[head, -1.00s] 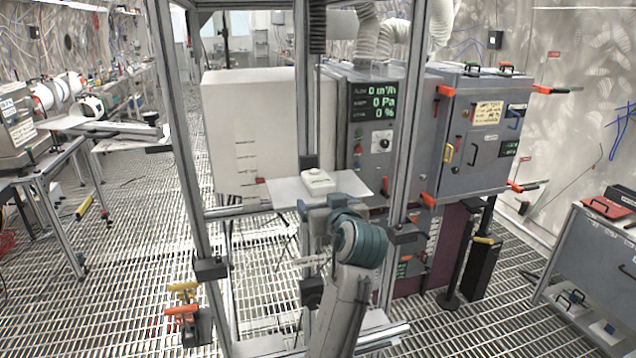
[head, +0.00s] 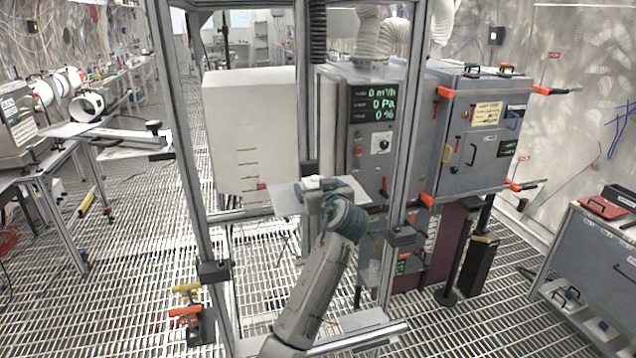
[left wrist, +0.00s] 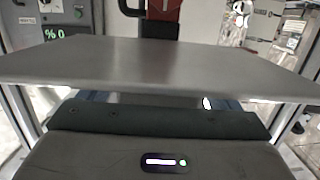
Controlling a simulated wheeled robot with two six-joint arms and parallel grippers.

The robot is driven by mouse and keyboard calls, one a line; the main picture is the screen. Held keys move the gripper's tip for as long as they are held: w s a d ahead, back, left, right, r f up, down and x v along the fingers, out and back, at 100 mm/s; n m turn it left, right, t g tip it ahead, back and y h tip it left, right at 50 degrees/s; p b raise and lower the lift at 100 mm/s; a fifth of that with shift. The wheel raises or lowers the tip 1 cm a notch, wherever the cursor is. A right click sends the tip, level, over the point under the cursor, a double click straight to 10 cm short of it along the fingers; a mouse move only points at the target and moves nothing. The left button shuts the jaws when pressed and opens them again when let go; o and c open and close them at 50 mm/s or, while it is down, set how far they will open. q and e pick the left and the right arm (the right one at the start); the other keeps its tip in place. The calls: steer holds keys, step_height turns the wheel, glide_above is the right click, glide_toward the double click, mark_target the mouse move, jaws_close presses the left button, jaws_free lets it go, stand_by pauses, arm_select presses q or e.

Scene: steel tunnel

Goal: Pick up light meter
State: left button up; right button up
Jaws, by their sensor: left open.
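The light meter, a small white box-like device (head: 324,182), lies on a thin pale shelf plate (head: 287,200) inside the metal frame in the head view. My left gripper (head: 314,193) is right at the meter, over the plate's middle, and covers part of it. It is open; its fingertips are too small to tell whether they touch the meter. In the left wrist view the plate (left wrist: 160,65) spans the picture above my gripper's housing, and I cannot make out the meter there. My right gripper is not in view.
Upright metal posts (head: 398,150) stand close on either side of the plate. A white box (head: 250,130) and a grey cabinet with a green display (head: 380,105) stand behind it. An orange and yellow clamp (head: 187,310) sits low at the left.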

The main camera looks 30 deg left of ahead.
arm_select(q)
steer(key=shift+w+a+f, duration=0.1)
steer(key=shift+w+a, duration=0.15)
steer(key=shift+a, duration=0.15)
steer(key=shift+d, duration=0.15)
steer(key=shift+c, duration=0.3)
steer(key=c, duration=1.1)
